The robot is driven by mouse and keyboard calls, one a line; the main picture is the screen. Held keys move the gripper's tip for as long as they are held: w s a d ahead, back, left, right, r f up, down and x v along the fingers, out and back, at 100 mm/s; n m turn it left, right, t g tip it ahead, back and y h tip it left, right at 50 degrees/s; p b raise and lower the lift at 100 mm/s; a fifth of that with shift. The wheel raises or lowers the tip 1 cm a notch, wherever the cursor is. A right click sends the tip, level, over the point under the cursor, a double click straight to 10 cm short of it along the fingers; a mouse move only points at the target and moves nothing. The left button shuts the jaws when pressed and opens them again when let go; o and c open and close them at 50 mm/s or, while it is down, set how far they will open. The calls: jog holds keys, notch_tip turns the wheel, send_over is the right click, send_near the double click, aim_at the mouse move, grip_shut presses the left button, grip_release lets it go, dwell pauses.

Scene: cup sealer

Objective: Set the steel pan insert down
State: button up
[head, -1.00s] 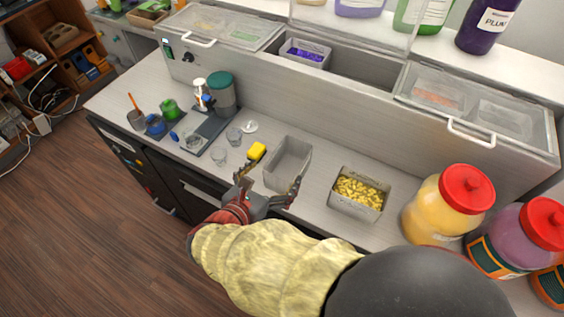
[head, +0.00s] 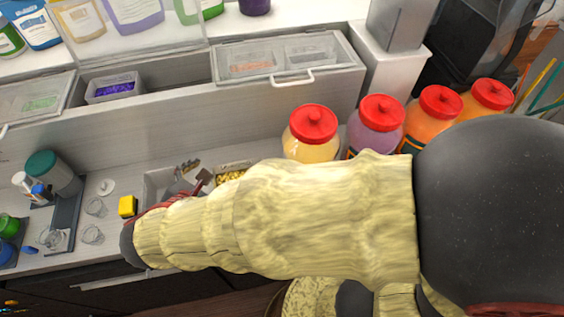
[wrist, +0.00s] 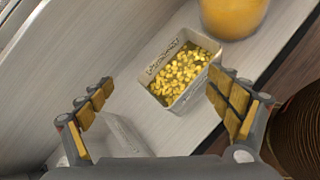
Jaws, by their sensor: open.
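An empty grey steel pan insert (head: 154,181) sits on the counter, partly hidden by my arm and gripper. In the wrist view, part of an empty pale pan (wrist: 128,140) shows low, behind the left finger. A second grey pan (wrist: 186,98), filled with yellow pieces, stands upright on the counter beside it. In the head view, only its back part shows above my arm (head: 222,168). My gripper (head: 194,174) is open with nothing between its fingers. In the wrist view, my gripper's (wrist: 160,88) spread fingers are above the counter, with the filled pan beyond the gap.
Red-lidded jars, including a yellow one (head: 311,140), stand right of the filled pan. A dark tray (head: 62,225) holds bottles. The raised topping rail runs behind.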

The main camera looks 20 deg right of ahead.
jog(key=s+d+r+m+g+y, duration=0.1)
jog(key=s+d+r+m, duration=0.2)
jog(key=d+m, duration=0.4)
jog(key=s+d+r+m+g+y, duration=0.1)
jog(key=s+d+r+m+y, duration=0.1)
jog(key=d+m, duration=0.5)
jog(key=s+d+r+m+g+y, duration=0.1)
jog(key=s+d+r+m+y, duration=0.1)
jog(key=s+d+r+m, duration=0.2)
jog(key=s+d+m, duration=0.1)
jog(key=d+m, duration=0.2)
jog(key=m, duration=0.3)
jog(key=shift+d+m, duration=0.2)
jog(key=shift+m, duration=0.2)
